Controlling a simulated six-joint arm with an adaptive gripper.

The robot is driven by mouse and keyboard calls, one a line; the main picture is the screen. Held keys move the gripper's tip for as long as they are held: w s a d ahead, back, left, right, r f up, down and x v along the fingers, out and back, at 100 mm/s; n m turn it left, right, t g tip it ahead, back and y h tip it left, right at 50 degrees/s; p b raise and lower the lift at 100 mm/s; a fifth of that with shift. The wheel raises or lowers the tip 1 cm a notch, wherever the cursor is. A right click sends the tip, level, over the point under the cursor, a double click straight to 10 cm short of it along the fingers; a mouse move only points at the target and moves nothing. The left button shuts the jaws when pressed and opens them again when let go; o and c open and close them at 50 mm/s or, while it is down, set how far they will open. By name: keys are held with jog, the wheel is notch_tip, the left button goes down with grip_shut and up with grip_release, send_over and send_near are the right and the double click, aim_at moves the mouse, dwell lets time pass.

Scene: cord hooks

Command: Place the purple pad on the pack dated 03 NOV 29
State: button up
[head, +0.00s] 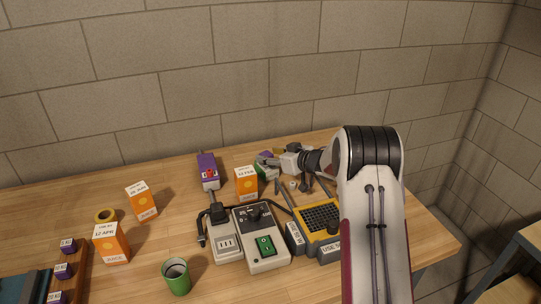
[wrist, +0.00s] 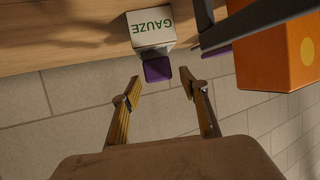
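A plain purple block (wrist: 157,69), which may be the purple pad, shows in the wrist view against the white gauze box (wrist: 151,30). I cannot tell whether it rests on the box. In the head view the gauze box is mostly hidden behind an orange pack and my gripper. My gripper (wrist: 161,84) is open and empty, its fingertips either side of the block's near edge and short of it. Orange packs stand at left (head: 141,201), front left (head: 111,244) and centre (head: 246,183). Their printed dates are too small to read surely; I cannot pick out 03 NOV 29.
Labelled purple blocks (head: 64,270) sit on a wooden rack (head: 80,262) at left. A purple box (head: 207,170) stands at the back. A green cup (head: 176,277), grey switch boxes (head: 262,240) with cords, and a yellow-black device (head: 320,219) crowd the front middle. A dark bar (wrist: 255,22) crosses the wrist view.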

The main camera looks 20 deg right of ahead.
jog(key=shift+r, duration=0.15)
jog(key=shift+s+d+r, duration=0.3)
jog(key=shift+s, duration=0.25)
jog(key=v, duration=1)
jog(key=shift+s, duration=0.35)
jog(key=shift+d, duration=0.1)
jog(key=shift+r, duration=0.15)
